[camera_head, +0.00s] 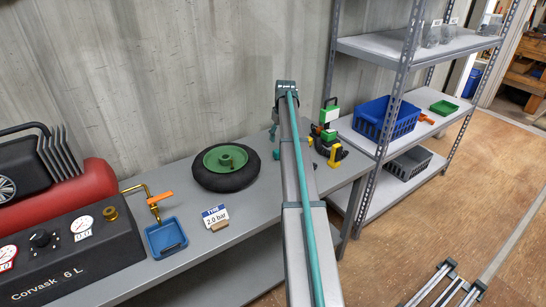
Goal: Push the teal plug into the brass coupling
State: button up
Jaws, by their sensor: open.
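My grey arm with a teal strip reaches up through the middle of the head view and bends at its top. My gripper cannot be made out; the arm covers the space behind it. A small teal piece (276,154) shows just left of the arm, near the wheel; I cannot tell whether it is the teal plug or part of my arm. A round brass fitting (110,213), which looks like the brass coupling, sits on the black compressor panel (62,262) at the left. Nothing is seen in it.
The grey bench (215,252) holds a black wheel with a green hub (226,160), a brass pipe with an orange handle (160,198), a blue tray (166,238) and a "2.0 bar" card (215,216). A green-and-black tool (327,131) stands right of my arm. Shelving is at right.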

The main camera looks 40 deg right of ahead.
aim_at(277, 151)
jog(key=shift+f, duration=0.1)
jog(key=shift+w+f+p, duration=0.2)
jog(key=shift+f+p, duration=0.1)
jog(key=shift+f, duration=1.05)
jog(key=shift+w+f+p, duration=0.2)
jog(key=shift+f+p, duration=0.1)
jog(key=shift+f, duration=1.05)
jog(key=shift+w+f+p, duration=0.2)
jog(key=shift+f+p, duration=0.35)
jog(key=shift+f, duration=0.75)
jog(key=shift+w+f+p, duration=0.2)
jog(key=shift+f+p, duration=0.35)
jog(key=shift+f, duration=0.75)
grip_shut()
jog(key=shift+r, duration=0.1)
